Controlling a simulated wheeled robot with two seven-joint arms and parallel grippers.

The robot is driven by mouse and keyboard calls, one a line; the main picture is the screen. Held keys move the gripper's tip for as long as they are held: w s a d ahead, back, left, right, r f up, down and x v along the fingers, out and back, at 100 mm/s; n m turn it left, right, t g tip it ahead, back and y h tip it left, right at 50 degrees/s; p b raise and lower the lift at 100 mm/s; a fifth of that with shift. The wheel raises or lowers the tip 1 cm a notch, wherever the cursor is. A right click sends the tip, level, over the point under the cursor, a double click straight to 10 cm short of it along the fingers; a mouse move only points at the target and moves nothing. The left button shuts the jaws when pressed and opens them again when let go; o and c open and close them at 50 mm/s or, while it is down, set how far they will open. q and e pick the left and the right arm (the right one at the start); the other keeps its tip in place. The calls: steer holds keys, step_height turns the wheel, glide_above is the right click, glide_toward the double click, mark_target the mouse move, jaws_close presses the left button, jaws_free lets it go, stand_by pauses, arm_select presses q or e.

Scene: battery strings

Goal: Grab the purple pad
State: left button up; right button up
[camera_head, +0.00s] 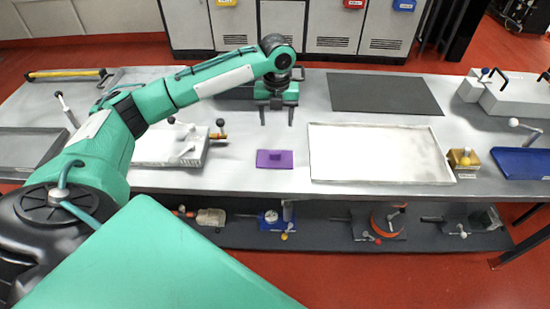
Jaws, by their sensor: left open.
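The purple pad (274,159) lies flat on the grey workbench (240,178), left of the large white tray and close to the bench's front edge. It is a small rectangle with a small raised part near its middle. My left gripper (277,121) points down above the bench, behind the pad as seen in the head view. Its two fingers are apart with nothing visible between them. My left arm reaches in from the left. My right gripper is not in view.
A white tray (313,166) lies right of the pad, with a dark mat (384,93) behind it. A white fixture with levers (165,148) stands to the left. A yellow block (463,159) and a blue tray (522,163) are at the right. The lower shelf holds several clamps.

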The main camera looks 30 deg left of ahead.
arm_select(q)
glide_above(275, 152)
steer(key=f, duration=0.7)
steer(key=shift+s+d+f+p, duration=0.1)
steer(key=shift+d+f+p, duration=0.1)
steer(key=shift+d+p, duration=0.15)
steer(key=shift+f, duration=0.45)
steer(key=f, duration=0.1)
steer(key=f+p, duration=0.1)
steer(key=f, duration=0.3)
steer(key=shift+a, duration=0.3)
steer(key=shift+c, duration=0.7)
steer(key=c, duration=0.7)
steer(key=shift+c, duration=1.3)
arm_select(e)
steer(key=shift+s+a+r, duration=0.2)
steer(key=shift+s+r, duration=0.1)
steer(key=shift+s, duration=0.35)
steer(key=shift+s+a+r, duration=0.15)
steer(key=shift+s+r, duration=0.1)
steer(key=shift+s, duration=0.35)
